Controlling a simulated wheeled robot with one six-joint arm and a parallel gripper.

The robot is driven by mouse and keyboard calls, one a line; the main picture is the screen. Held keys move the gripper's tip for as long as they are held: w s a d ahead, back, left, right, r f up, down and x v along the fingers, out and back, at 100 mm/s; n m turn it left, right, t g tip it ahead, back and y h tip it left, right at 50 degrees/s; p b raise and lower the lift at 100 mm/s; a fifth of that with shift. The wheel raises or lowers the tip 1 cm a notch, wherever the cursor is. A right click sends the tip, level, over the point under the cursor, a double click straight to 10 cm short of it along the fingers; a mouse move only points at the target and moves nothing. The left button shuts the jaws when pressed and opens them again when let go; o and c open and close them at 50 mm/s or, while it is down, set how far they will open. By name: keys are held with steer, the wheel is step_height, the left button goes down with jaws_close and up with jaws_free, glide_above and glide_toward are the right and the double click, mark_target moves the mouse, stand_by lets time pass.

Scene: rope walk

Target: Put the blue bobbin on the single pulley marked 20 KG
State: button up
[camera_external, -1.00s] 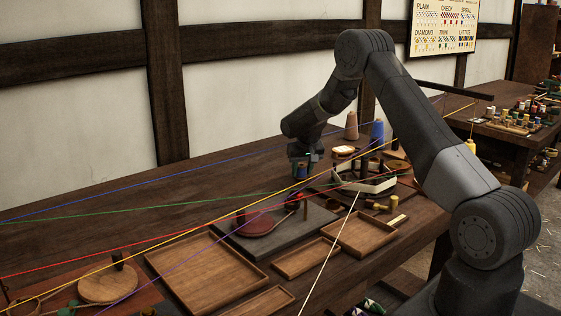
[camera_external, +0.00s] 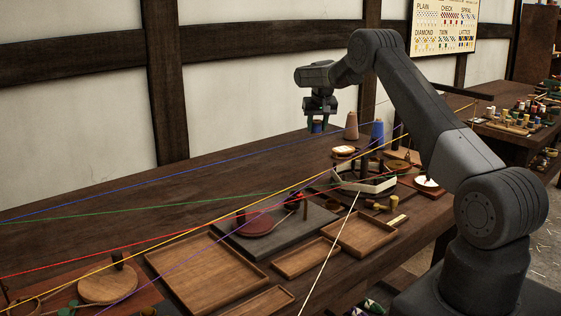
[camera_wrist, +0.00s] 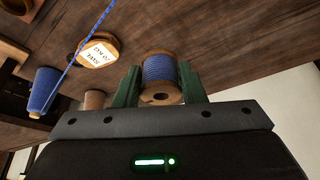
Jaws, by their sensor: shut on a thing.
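My gripper (camera_external: 318,118) is shut on the blue bobbin (camera_wrist: 160,72), a wooden spool wound with blue thread. The bobbin sits between the green fingers in the wrist view and shows small below the jaws in the external view (camera_external: 318,127). It is held in the air above the back of the bench. A round wooden piece with a white label (camera_wrist: 98,53) lies left of the bobbin in the wrist view; its upside-down lettering looks like SINGLE 20 KG. It appears to be the pale-topped disc (camera_external: 343,150) right of and below my gripper in the external view.
A blue cone (camera_external: 377,132) and a tan cone (camera_external: 351,125) stand behind the disc. A white-rimmed hexagonal tray (camera_external: 364,185) with dark posts is in front. Coloured cords stretch across the bench. Another pale-topped disc (camera_external: 427,182) lies at right. The back-left bench is clear.

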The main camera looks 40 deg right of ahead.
steer(key=r+m+p, duration=0.1)
steer(key=p, duration=0.4)
glide_above(341, 149)
steer(key=s, duration=0.1)
steer(key=f+b, duration=0.3)
steer(key=b, duration=0.1)
steer(key=f+b, duration=0.2)
steer(key=shift+a+f, duration=0.25)
steer(key=shift+f, duration=2.25)
steer(key=o, duration=1)
steer(key=shift+r, duration=0.1)
